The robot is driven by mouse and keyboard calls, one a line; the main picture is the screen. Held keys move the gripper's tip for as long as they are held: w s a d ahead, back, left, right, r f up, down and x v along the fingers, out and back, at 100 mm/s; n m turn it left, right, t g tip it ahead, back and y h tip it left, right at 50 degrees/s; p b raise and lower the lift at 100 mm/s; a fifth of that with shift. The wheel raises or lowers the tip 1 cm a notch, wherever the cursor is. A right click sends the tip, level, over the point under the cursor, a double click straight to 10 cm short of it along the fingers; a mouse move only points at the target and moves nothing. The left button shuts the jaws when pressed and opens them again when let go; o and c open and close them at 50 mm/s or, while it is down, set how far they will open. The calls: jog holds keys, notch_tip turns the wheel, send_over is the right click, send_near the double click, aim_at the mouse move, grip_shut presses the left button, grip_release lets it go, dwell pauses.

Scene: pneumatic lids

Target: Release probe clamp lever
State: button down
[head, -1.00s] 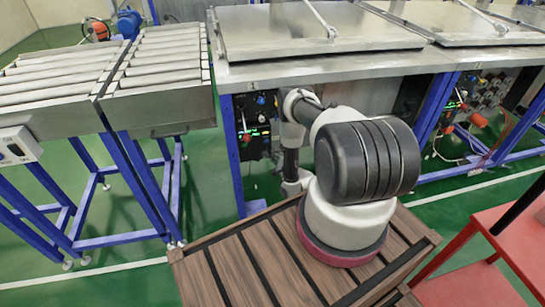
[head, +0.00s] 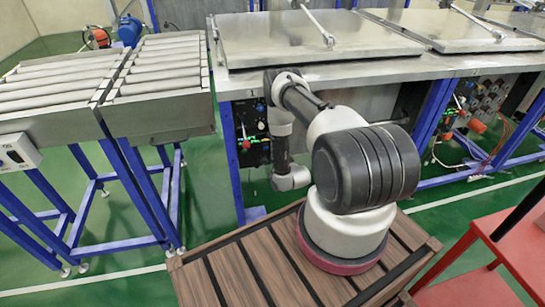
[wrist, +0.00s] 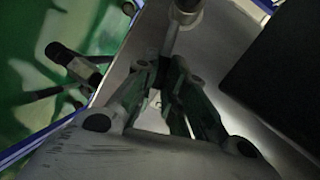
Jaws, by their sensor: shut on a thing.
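My gripper (wrist: 166,70) shows in the wrist view, its fingers brought together around the end of a thin grey bar (wrist: 170,42). This bar looks like the probe clamp lever; its far end meets a dark round fitting with a pale ring (wrist: 187,12) at the top edge. The fingertips partly hide the held end. In the head view my arm reaches down in front of the steel table, and my gripper is hidden there.
A dark cylinder with thin rods (wrist: 72,63) stands left in the wrist view, and a large dark block fills the right. The steel table (head: 350,72) has closed lids (head: 270,40). A roller conveyor (head: 160,85) stands left, a red stand (head: 505,235) right.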

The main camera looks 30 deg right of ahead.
dwell(0.4)
jog(key=c, duration=1.5)
grip_release()
jog(key=v, duration=1.2)
